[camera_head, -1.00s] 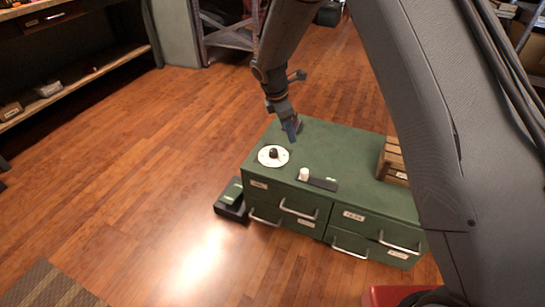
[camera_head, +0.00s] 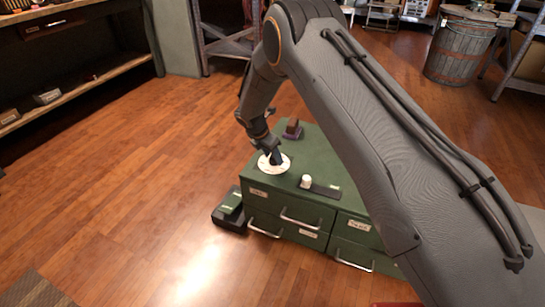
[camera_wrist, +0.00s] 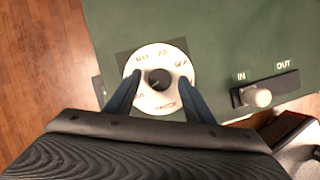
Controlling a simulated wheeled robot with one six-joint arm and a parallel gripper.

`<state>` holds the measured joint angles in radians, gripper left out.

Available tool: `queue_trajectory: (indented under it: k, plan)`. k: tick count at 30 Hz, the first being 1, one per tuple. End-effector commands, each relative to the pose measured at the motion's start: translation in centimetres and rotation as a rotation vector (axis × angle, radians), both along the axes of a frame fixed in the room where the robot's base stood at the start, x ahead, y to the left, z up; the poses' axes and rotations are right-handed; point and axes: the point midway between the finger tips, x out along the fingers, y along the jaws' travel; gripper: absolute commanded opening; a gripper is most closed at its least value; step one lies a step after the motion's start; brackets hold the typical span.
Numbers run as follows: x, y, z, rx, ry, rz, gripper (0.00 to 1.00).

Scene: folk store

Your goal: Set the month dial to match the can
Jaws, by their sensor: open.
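The month dial is a white disc (camera_wrist: 146,62) with a dark centre knob (camera_wrist: 159,79) and lettering around its rim, some of it blurred; it lies on the green cabinet's top. It also shows in the head view (camera_head: 264,169), partly covered by my gripper (camera_head: 275,160). In the wrist view my gripper (camera_wrist: 160,88) is open, its two blue-grey fingers over the disc on either side of the knob, with a gap to it. I cannot tell finger height exactly. No can is clearly recognisable in these frames.
The green cabinet (camera_head: 291,193) has several drawers with handles. A white slider knob (camera_wrist: 257,97) sits on a dark strip marked IN and OUT, right of the dial. A small dark block (camera_head: 292,130) stands behind the dial. A dark box (camera_head: 230,216) is on the floor at left.

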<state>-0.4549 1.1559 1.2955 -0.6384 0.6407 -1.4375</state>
Motion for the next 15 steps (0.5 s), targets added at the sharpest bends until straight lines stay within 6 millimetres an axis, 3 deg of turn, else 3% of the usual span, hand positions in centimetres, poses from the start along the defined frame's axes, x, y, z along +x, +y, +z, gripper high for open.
queue_trajectory:
  k: [10, 15]
  plan:
    - [0.11, -0.13, -0.39, 0.000, 0.000, -0.001, 0.46]
    - [0.11, -0.13, -0.38, 0.000, 0.000, -0.001, 0.18]
